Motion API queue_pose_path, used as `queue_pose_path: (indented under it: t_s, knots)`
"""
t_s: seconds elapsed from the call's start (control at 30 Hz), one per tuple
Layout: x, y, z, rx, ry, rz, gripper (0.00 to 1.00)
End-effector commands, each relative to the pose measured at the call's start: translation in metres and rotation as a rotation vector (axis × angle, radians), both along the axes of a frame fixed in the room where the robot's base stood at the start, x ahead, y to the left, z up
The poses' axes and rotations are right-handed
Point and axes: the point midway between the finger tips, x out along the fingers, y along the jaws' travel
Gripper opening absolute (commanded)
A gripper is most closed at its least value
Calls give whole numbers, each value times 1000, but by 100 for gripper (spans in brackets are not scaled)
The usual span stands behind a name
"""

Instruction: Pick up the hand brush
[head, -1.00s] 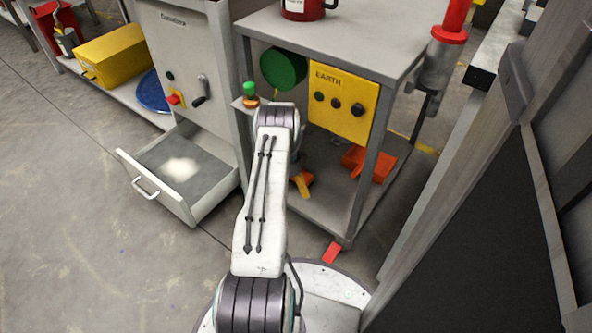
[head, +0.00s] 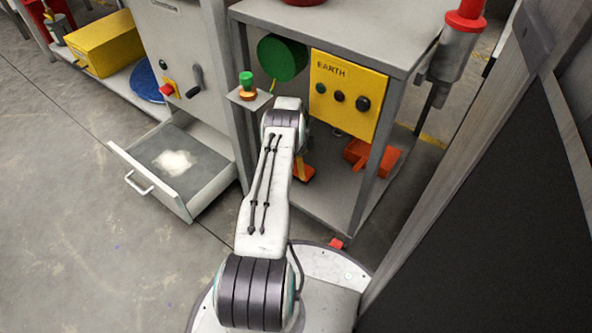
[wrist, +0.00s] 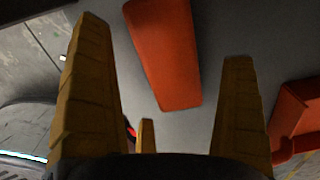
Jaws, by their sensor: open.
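The hand brush appears to be the long orange block (wrist: 167,65) in the wrist view, lying on the grey lower shelf. Part of it also shows in the head view (head: 304,175) beyond the end of my arm. My gripper (wrist: 165,42) is open, with yellow-brown fingers to the left and right of the block in the picture. A gap shows on both sides, and nothing is held. I cannot tell how far above the shelf the fingers are. In the head view my arm hides most of the gripper.
An orange dustpan-like piece (head: 380,158) lies to the right on the same shelf. The table (head: 340,28) has legs and a top around this space. A yellow control box (head: 345,95) hangs above. An open drawer (head: 197,207) juts out at left; a dark panel (head: 480,220) stands close at right.

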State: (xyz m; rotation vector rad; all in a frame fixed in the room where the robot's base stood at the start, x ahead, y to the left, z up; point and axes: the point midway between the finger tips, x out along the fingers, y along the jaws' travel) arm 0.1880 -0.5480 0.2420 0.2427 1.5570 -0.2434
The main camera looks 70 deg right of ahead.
Motion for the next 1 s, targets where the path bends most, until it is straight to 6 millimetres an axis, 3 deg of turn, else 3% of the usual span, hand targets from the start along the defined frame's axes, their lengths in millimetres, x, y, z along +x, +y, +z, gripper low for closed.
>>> queue_pose_path:
  t_s: [0.4, 0.73, 1.0]
  knots:
    - [0, 1, -46, 1, 0, 2, 100]
    - [0, 0, -49, 0, 0, 2, 100]
    - [0, 1, -49, 0, 0, 2, 76]
